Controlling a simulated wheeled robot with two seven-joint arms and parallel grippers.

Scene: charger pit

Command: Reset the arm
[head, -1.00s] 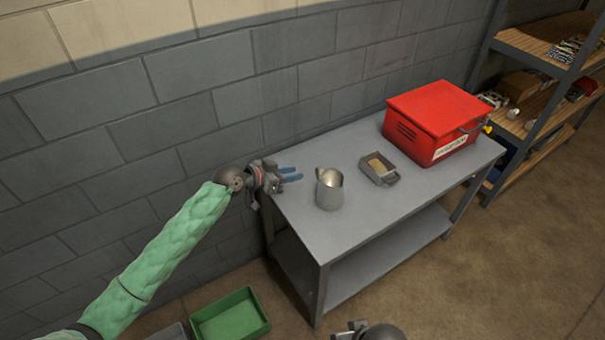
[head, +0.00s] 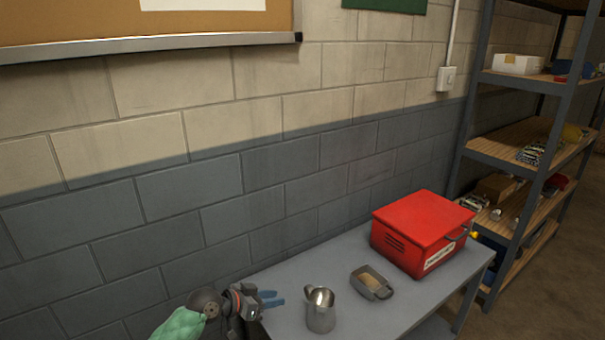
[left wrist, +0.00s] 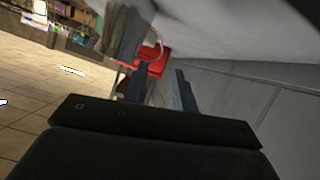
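My left arm comes in from the bottom left of the head view in a green sleeve. Its gripper (head: 270,298) has blue fingers and is at the left end of the grey table (head: 285,322), left of the metal pitcher. In the left wrist view the two fingers (left wrist: 160,90) stand apart with nothing held between them. The metal pitcher (head: 320,312) stands upright on the table; it also shows beyond the fingers in the left wrist view (left wrist: 124,30). My right gripper is out of the head view.
A small grey tray (head: 371,283) with tan contents sits right of the pitcher. A red box (head: 422,230) stands at the table's right end. A shelf unit (head: 530,148) stands at the right. A block wall (head: 200,180) runs behind the table.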

